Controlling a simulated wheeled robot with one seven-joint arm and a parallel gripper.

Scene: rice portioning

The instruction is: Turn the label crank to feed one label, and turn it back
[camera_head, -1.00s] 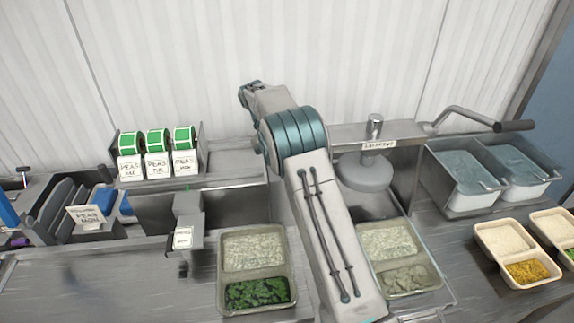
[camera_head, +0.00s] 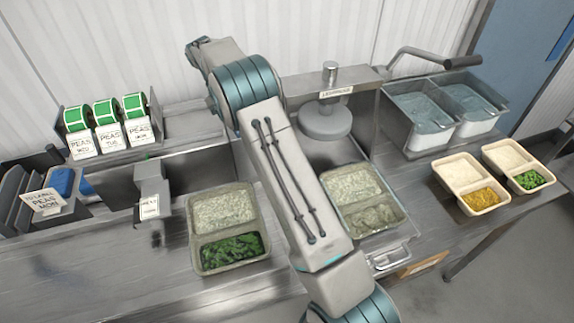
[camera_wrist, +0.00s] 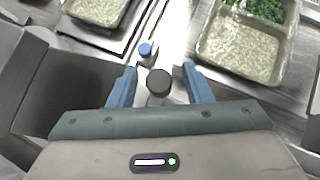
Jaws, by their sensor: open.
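In the wrist view a dark round knob (camera_wrist: 159,82) on a short grey post, which looks like the crank's handle, stands between my fingers. My gripper (camera_wrist: 158,76) is open, with one blue finger on each side of the knob; I cannot tell whether they touch it. In the head view my arm hides the gripper and knob. A grey label dispenser (camera_head: 151,178) with a white label (camera_head: 149,207) at its front stands left of the arm. Three green label rolls (camera_head: 107,111) with PEAS labels sit on the rack behind it.
A rice-and-greens tray (camera_head: 268,239) and another filled tray (camera_head: 404,220) lie on either side of my arm. A blue knob (camera_wrist: 146,49) is just beyond the dark one. A press (camera_head: 325,120) with a lever (camera_head: 440,58) stands behind. Finished-looking trays (camera_head: 440,185) are at right.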

